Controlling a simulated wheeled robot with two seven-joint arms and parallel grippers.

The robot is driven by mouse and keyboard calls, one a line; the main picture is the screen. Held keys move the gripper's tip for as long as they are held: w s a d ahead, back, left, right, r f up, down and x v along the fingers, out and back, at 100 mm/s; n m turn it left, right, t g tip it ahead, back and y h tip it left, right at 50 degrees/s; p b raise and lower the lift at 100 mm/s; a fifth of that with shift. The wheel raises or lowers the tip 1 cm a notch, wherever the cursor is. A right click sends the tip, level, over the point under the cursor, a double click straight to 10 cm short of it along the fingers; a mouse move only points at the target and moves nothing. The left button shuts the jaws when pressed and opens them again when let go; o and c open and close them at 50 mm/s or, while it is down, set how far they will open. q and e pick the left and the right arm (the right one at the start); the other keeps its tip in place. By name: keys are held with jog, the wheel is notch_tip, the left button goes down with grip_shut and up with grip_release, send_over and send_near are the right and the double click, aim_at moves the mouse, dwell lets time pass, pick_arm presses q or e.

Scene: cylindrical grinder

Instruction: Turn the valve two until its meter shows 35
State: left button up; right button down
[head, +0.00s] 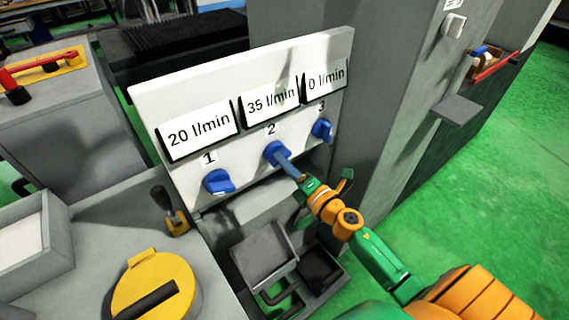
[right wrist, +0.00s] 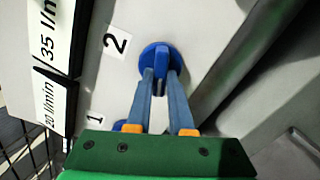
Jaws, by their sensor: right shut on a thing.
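The blue valve two (head: 277,151) sits on a white panel (head: 240,73) under the label 2. The meter above it (head: 271,101) reads 35 l/min. My right gripper (head: 283,157) reaches the valve from the lower right and is shut on its handle. In the right wrist view the two blue-grey fingers (right wrist: 161,85) lie on both sides of the handle of the blue valve (right wrist: 160,60). My left gripper is not in view.
Valve one (head: 218,182) is at the left under a meter (head: 200,131) reading 20 l/min. Valve three (head: 322,130) is at the right under a meter (head: 325,83) reading 0 l/min. A grey machine column (head: 385,90) stands right of the panel. Grey trays (head: 264,252) lie below.

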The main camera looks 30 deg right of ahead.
jog(key=shift+r, duration=0.15)
jog(key=c, duration=0.8)
grip_release()
jog(key=shift+w+d, duration=0.1)
jog(key=s+b, duration=0.1)
jog(key=s, duration=0.6)
jog(key=shift+d, duration=0.45)
